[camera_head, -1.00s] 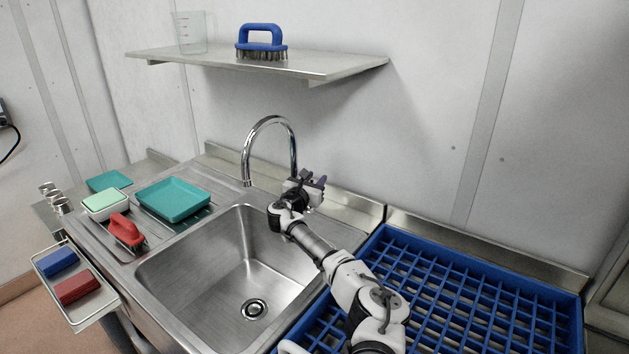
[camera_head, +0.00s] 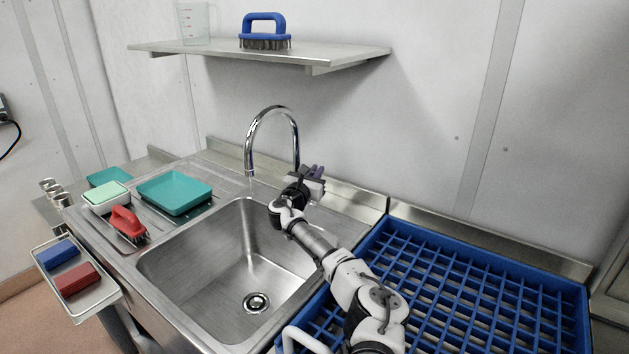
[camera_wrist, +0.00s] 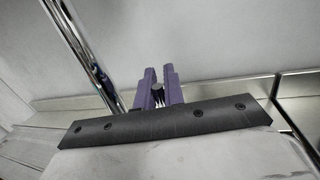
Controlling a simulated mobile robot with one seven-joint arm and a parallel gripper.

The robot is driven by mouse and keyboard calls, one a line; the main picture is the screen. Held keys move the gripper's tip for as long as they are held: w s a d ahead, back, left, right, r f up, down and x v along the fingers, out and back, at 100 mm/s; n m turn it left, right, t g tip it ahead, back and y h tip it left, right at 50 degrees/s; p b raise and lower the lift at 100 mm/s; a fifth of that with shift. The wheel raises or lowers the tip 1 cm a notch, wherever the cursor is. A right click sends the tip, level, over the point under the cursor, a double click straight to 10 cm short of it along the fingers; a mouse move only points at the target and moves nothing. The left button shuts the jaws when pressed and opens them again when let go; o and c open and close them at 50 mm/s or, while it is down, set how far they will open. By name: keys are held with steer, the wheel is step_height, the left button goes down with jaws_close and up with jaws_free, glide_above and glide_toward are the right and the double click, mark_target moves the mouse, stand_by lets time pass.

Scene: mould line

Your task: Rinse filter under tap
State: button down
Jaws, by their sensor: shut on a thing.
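The chrome tap (camera_head: 272,112) arches over the back of the steel sink (camera_head: 190,275), with its spout above the basin's back left part. Its column also shows in the wrist view (camera_wrist: 82,52). My gripper (camera_head: 318,173) is just right of the tap's column, near the back wall. In the wrist view my gripper's purple fingers (camera_wrist: 159,80) are close together around a small dark ribbed piece (camera_wrist: 158,95). Most of that piece is hidden, and I cannot tell whether it belongs to the tap. I cannot make out a filter. Running water is not clearly visible.
A blue rack (camera_head: 455,262) fills the right side. Teal trays (camera_head: 174,192), a pale green block (camera_head: 107,194) and a red brush (camera_head: 127,223) lie left of the sink. A shelf (camera_head: 330,58) holds a blue brush (camera_head: 264,30) and a jug (camera_head: 194,22). The basin is clear.

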steer(key=shift+s+a, duration=0.15)
steer(key=c, duration=1.5)
jaws_free()
steer(key=shift+s+a+p, duration=0.2)
steer(key=shift+s+p, duration=0.3)
steer(key=shift+s, duration=0.05)
steer(key=p+v, duration=0.2)
steer(key=v, duration=0.4)
steer(key=shift+f, duration=0.25)
steer(key=shift+s, duration=0.15)
